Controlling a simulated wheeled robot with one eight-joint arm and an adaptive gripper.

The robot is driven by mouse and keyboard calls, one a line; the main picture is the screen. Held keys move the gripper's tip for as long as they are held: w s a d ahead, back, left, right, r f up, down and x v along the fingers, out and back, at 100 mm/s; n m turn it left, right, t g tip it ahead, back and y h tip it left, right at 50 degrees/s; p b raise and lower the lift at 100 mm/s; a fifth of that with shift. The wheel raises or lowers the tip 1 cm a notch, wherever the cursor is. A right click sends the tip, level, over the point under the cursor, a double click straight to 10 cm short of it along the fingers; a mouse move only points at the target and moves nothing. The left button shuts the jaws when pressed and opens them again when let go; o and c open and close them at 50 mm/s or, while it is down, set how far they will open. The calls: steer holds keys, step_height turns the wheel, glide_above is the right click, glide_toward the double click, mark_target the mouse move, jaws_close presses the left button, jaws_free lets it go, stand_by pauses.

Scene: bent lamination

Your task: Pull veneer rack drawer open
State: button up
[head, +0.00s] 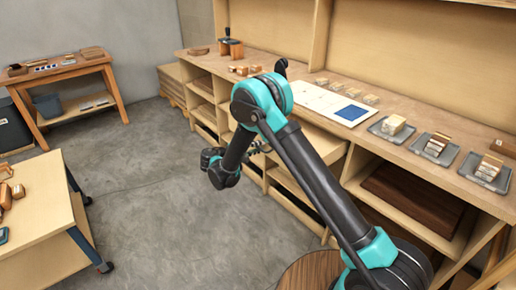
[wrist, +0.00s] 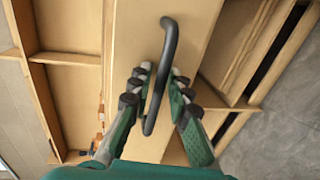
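The veneer rack drawer front (wrist: 197,35) is a pale wood panel close ahead in the wrist view. It carries a dark, curved bar handle (wrist: 168,48). My gripper (wrist: 160,78) has one finger on each side of the handle, with narrow gaps seen between them and the bar. The fingers look open, around the handle rather than clamped on it. In the head view my gripper (head: 260,147) is at the front of the wooden rack, and my arm hides much of the drawer and its handle. How far the drawer stands out is hard to tell.
The long workbench (head: 395,153) above the rack bears grey trays (head: 436,150) of veneer blocks and a white board (head: 325,102). Grey floor (head: 140,185) is open to the left. A wheeled table (head: 40,210) stands at lower left, and another table (head: 67,75) at the back left.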

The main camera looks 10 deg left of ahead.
steer(key=v, duration=1.2)
steer(key=shift+s+a+f, duration=0.1)
steer(key=shift+a, duration=0.05)
